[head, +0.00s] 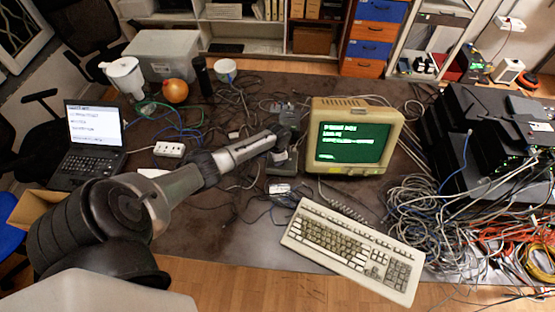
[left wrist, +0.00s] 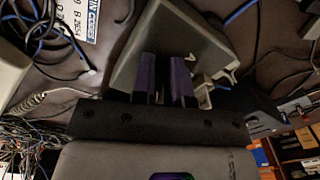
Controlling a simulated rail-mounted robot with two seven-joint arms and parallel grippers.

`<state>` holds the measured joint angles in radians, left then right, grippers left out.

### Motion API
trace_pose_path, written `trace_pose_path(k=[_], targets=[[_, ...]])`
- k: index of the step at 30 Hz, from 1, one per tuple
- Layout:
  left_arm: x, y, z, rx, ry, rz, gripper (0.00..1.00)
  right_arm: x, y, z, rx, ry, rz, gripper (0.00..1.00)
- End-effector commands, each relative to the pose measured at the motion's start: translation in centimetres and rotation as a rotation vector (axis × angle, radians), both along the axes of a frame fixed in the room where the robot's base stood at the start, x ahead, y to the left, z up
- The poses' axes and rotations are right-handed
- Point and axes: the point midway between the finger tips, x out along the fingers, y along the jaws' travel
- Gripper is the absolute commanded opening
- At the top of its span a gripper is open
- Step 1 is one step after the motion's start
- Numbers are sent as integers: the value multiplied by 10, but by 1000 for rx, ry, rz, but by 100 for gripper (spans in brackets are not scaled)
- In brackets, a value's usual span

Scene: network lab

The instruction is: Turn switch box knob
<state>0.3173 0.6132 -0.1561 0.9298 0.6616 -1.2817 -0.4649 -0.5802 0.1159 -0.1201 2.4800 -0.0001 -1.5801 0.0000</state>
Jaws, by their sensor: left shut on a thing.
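The switch box (head: 281,168) is a small grey box on the dark table, left of the old monitor. My left gripper (head: 286,151) is over it, and the arm hides part of the box. In the left wrist view the box (left wrist: 172,32) is a pale grey, tilted block beyond the fingers. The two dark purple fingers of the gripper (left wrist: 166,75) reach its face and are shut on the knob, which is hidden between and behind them. My right gripper shows in neither view.
A beige monitor (head: 352,140) with green screen stands close right of the box, with a keyboard (head: 352,246) in front. Loose cables (head: 235,105) surround the box. A laptop (head: 92,140), a power strip (head: 169,149) and an orange ball (head: 175,91) are at left.

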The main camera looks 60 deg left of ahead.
Motion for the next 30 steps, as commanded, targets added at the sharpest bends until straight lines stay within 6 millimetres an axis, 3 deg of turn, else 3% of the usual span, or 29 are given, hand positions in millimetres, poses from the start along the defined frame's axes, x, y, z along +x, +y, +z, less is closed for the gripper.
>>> trace_pose_path(k=[15, 16, 23, 30], targets=[[1, 0, 0, 0, -3, -24, 0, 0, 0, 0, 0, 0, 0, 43], [1, 0, 0, 0, -3, -24, 16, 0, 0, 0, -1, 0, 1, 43], [0, 0, 0, 1, -2, -23, 38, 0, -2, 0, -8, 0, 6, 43], [0, 0, 0, 1, -1, -22, 40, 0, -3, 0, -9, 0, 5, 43]])
